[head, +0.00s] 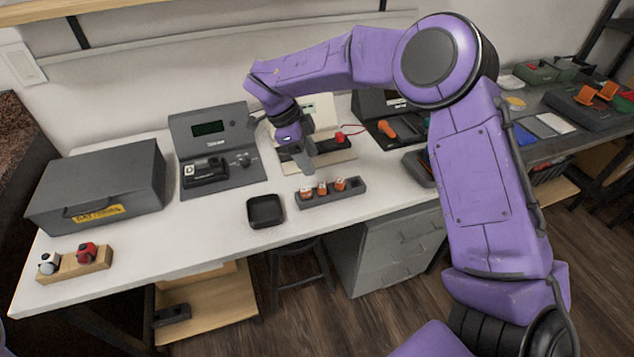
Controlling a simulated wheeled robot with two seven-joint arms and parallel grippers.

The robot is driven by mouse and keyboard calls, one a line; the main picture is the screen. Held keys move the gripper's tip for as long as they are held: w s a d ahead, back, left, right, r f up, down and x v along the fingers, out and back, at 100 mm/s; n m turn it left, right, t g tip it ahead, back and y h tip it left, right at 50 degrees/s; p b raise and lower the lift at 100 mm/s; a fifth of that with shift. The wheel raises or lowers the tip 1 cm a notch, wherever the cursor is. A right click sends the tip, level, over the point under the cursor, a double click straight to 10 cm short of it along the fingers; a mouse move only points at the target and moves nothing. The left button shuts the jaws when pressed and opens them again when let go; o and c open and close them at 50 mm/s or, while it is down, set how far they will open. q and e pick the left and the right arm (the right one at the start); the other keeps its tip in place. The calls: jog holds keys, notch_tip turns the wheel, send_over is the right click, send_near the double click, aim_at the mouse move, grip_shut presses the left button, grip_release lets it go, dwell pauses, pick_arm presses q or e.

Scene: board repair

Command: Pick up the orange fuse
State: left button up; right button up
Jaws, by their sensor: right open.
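Three small orange fuses with pale markings stand in a dark grey rack (354,189) near the front of the white table: a left fuse (306,193), a middle fuse (322,188) and a right fuse (340,184). The right end of the rack looks empty. My right gripper (308,170) points down just behind and above the left and middle fuses. It is open and holds nothing that I can see; its fingertips are small here, and I cannot tell its exact height over the rack. My left gripper is out of view.
A black square tray (265,211) lies left of the rack. A grey tester with a screen (219,150) and a grey box (98,187) stand behind it. A device with a red knob (340,138) is behind my gripper.

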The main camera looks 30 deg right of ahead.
aim_at(323, 184)
jog(key=x, duration=0.8)
jog(key=shift+s+a+f, duration=0.1)
jog(key=shift+s+f, duration=0.05)
jog(key=shift+s, duration=0.05)
grip_shut()
jog(key=shift+w+r, duration=0.1)
jog(key=shift+r, duration=0.35)
notch_tip(323, 184, up, 3)
jog(key=shift+a+f, duration=0.1)
jog(key=shift+a, duration=0.05)
jog(key=s+a+r, duration=0.8)
jog(key=s+r, duration=0.1)
jog(key=s, duration=0.2)
jog(key=shift+s+r+b, duration=0.2)
jog(key=shift+s+b, duration=0.15)
jog(key=shift+b, duration=0.1)
